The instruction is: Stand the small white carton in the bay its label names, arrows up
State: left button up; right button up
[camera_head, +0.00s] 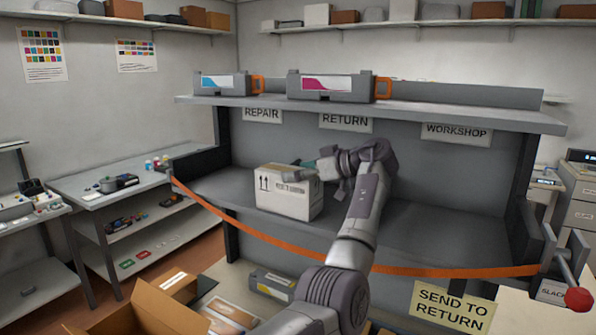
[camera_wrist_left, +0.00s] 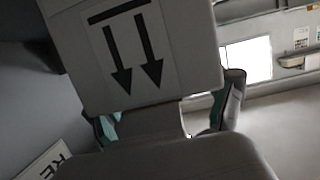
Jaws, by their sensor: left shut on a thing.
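The small white carton (camera_head: 288,192) is in the shelf's lower space, below and between the REPAIR sign (camera_head: 262,115) and the RETURN sign (camera_head: 345,123). It looks upright, its two black arrows pointing up in the head view. Its printed label is too small to read surely. My left gripper (camera_head: 308,166) is shut on the carton near its top, from the right side. The left wrist view shows the carton (camera_wrist_left: 150,50) close between the fingers (camera_wrist_left: 168,115). I cannot tell whether its base touches the shelf board (camera_head: 410,235). My right gripper is not in view.
An orange strap (camera_head: 430,270) hangs across the shelf front, behind my arm. The WORKSHOP sign (camera_head: 456,132) marks the right, where the board is clear. Toner cartridges (camera_head: 330,86) stand on the upper board. An open cardboard box (camera_head: 140,310) is at lower left.

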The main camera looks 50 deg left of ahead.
pick_arm(q)
jog(key=o, duration=1.7)
jog(key=shift+r, duration=0.15)
jog(key=shift+w+d, duration=0.1)
jog(key=shift+d, duration=0.15)
jog(key=b+v, duration=0.3)
jog(key=v, duration=0.8)
jog(key=shift+w+d+r, duration=0.1)
jog(key=shift+d+r, duration=0.1)
jog(key=shift+d, duration=0.05)
jog(key=shift+f, duration=0.1)
